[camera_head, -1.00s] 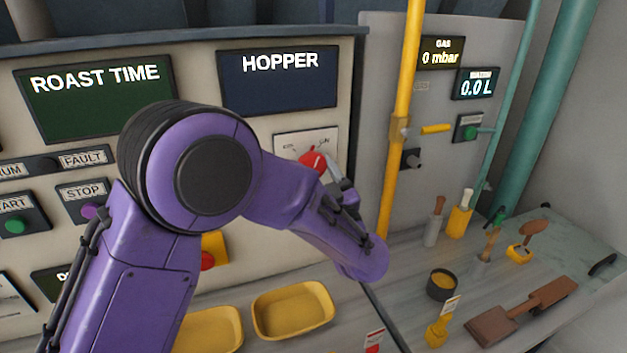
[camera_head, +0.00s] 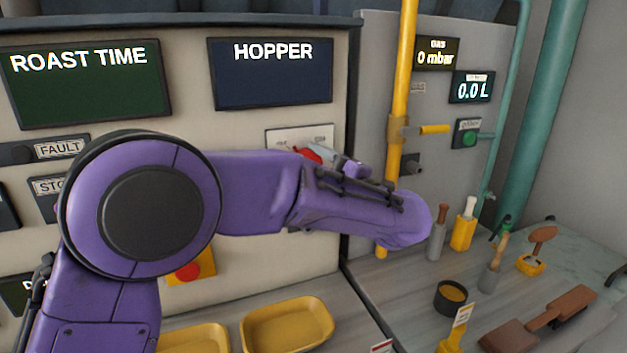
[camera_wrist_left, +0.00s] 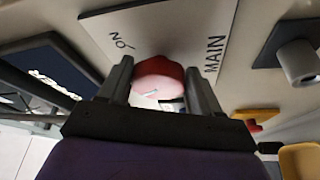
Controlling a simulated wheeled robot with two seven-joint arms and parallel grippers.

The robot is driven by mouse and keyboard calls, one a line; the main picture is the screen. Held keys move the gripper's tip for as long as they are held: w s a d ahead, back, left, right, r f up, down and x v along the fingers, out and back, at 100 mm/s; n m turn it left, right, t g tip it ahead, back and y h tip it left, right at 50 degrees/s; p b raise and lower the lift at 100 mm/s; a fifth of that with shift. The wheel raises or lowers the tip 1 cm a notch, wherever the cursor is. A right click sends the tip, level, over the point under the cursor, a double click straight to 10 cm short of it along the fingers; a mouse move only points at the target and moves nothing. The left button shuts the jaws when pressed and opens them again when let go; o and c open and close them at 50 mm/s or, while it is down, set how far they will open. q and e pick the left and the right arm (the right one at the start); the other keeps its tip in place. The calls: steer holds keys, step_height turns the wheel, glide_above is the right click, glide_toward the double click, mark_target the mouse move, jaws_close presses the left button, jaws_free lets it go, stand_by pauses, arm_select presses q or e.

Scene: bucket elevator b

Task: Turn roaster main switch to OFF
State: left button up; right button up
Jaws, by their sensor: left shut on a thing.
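The roaster main switch is a red rotary knob (camera_head: 308,154) on a pale plate (camera_head: 290,138) below the HOPPER display, partly hidden by my left arm. In the left wrist view the red knob (camera_wrist_left: 158,80) sits between the two fingers of my left gripper (camera_wrist_left: 160,78), which is shut on it. The plate there shows the words ON and MAIN, rolled in the picture. In the head view my left gripper (camera_head: 325,154) is at the knob, its fingers mostly covered by the wrist. The knob's exact pointing direction cannot be told. My right gripper is not in view.
A yellow gas pipe (camera_head: 402,80) with a yellow lever (camera_head: 434,129) stands close right of my left wrist. A red button on a yellow box (camera_head: 190,270) is below the forearm. Yellow trays (camera_head: 288,325) and a dark cup (camera_head: 453,296) stand on the counter.

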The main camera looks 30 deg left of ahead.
arm_select(q)
steer(key=shift+s+d+n+g+h+b, duration=0.1)
steer(key=shift+n+g+h+b, duration=0.2)
steer(key=shift+n+b, duration=0.6)
steer(key=shift+s+d+n+g+h+b, duration=0.1)
steer(key=shift+n+g+h+b, duration=0.3)
steer(key=shift+n, duration=0.9)
steer(key=o, duration=0.8)
steer(key=shift+o, duration=1.1)
steer(key=shift+s+a+r, duration=0.1)
steer(key=shift+r, duration=0.05)
